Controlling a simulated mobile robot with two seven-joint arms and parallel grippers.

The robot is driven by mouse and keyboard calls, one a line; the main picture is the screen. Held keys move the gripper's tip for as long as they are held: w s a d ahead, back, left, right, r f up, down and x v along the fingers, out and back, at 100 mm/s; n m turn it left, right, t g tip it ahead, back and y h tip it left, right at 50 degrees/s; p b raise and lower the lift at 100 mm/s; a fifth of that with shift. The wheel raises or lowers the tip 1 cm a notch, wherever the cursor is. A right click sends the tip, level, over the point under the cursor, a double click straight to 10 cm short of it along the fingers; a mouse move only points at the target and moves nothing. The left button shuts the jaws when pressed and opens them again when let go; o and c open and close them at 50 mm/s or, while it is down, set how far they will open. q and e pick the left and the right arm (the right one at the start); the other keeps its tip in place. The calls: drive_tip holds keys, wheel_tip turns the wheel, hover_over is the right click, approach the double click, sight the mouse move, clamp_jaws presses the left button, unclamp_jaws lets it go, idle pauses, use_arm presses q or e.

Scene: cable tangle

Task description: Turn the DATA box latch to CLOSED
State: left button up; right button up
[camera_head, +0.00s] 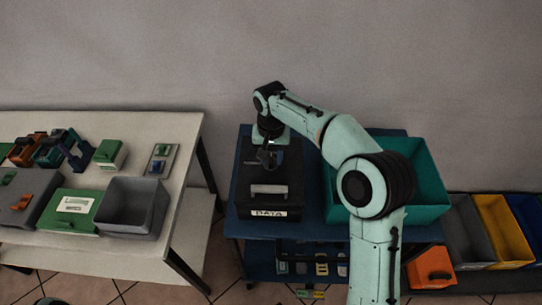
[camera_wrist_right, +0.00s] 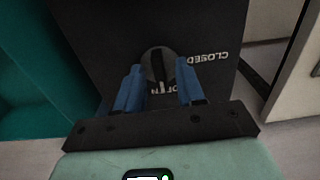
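The black DATA box (camera_head: 270,190) stands on the blue table, with its white DATA label facing front and a light handle on its lid. In the right wrist view the box's dark face (camera_wrist_right: 190,25) shows a round grey latch (camera_wrist_right: 157,65) with a dark bar. The bar runs nearly up and down in that view, with one end by the OPEN word, which is partly hidden. The word CLOSED is to its right, upside down. My right gripper (camera_wrist_right: 160,68) is open, its blue fingers either side of the latch; contact cannot be told. In the head view it (camera_head: 268,156) is over the box's back part.
A teal bin (camera_head: 425,170) stands right of the box on the blue table (camera_head: 240,215), partly behind my right arm. A white table (camera_head: 140,243) at left holds a grey bin (camera_head: 132,207) and green boxes. Coloured bins and an orange box (camera_head: 431,268) are at right.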

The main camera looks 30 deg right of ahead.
clamp_jaws()
use_arm(q)
drive_tip(key=shift+r, duration=0.1)
use_arm(e)
drive_tip(key=n+p, duration=0.2)
drive_tip(key=n, duration=0.2)
drive_tip(key=shift+r+p, duration=0.15)
drive_tip(key=shift+p, duration=0.2)
drive_tip(key=n+p, duration=0.2)
drive_tip(key=n, duration=0.2)
drive_tip(key=shift+n, duration=0.4)
drive_tip(key=n+p, duration=0.1)
drive_tip(key=n, duration=0.3)
drive_tip(key=shift+p, duration=0.4)
use_arm(q)
drive_tip(key=w+r+p, duration=0.1)
drive_tip(key=w+r, duration=0.4)
drive_tip(key=r, duration=0.4)
drive_tip(key=shift+t, duration=0.4)
use_arm(e)
drive_tip(key=n, duration=0.5)
use_arm(q)
drive_tip(key=shift+w+r, duration=0.1)
drive_tip(key=shift+r, duration=0.05)
use_arm(e)
drive_tip(key=shift+n, duration=0.3)
